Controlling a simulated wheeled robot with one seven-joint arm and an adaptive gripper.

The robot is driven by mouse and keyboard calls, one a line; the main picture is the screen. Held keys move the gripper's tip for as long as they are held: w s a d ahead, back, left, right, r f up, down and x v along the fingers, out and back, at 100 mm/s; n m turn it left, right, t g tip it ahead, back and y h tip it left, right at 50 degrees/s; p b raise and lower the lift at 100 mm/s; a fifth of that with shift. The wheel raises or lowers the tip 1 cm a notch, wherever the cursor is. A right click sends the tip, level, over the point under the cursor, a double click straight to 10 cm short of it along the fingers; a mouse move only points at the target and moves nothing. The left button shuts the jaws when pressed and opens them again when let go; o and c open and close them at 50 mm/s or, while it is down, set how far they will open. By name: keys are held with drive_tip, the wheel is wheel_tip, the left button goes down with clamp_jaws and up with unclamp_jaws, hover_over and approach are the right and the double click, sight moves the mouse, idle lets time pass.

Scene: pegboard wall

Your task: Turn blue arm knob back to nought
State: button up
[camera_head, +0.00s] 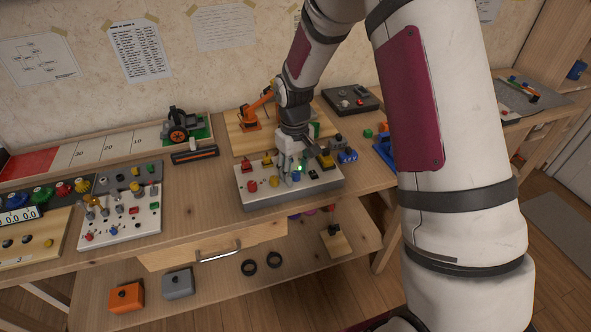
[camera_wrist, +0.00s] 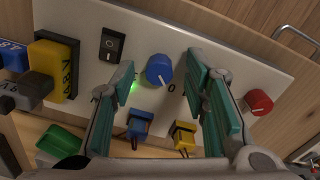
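The blue knob (camera_wrist: 159,70) sits on the white top of the control box (camera_head: 300,194), and it also shows in the head view (camera_head: 296,176). A printed 0 is next to it on the box. My gripper (camera_wrist: 160,63) is open, with its green-padded fingers on either side of the blue knob. Gaps show between the knob and both fingers in the wrist view. My gripper also shows in the head view (camera_head: 288,168), pointing down over the box. A green light glows by the left finger. I cannot read the knob's pointer clearly.
A red knob (camera_wrist: 259,102) stands right of my fingers; a black rocker switch (camera_wrist: 112,44) stands left. Blue (camera_wrist: 140,123) and yellow (camera_wrist: 184,135) plugs sit close by. An orange toy arm (camera_head: 256,108) stands behind the box.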

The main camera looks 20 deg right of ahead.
sight(295, 174)
wheel_tip(295, 174, up, 12)
idle(0.6)
drive_tip(key=shift+s+a+r, duration=0.1)
drive_tip(key=s+r+m+t+p, duration=0.3)
drive_tip(key=s+r+p, duration=0.1)
drive_tip(key=s+r, duration=1.7)
drive_tip(key=s+f+t+p, duration=0.1)
drive_tip(key=s, duration=1)
drive_tip(key=shift+s+d+f+m+p, duration=0.3)
drive_tip(key=shift+s+m, duration=0.05)
drive_tip(key=shift+m, duration=0.05)
drive_tip(key=shift+d, duration=0.1)
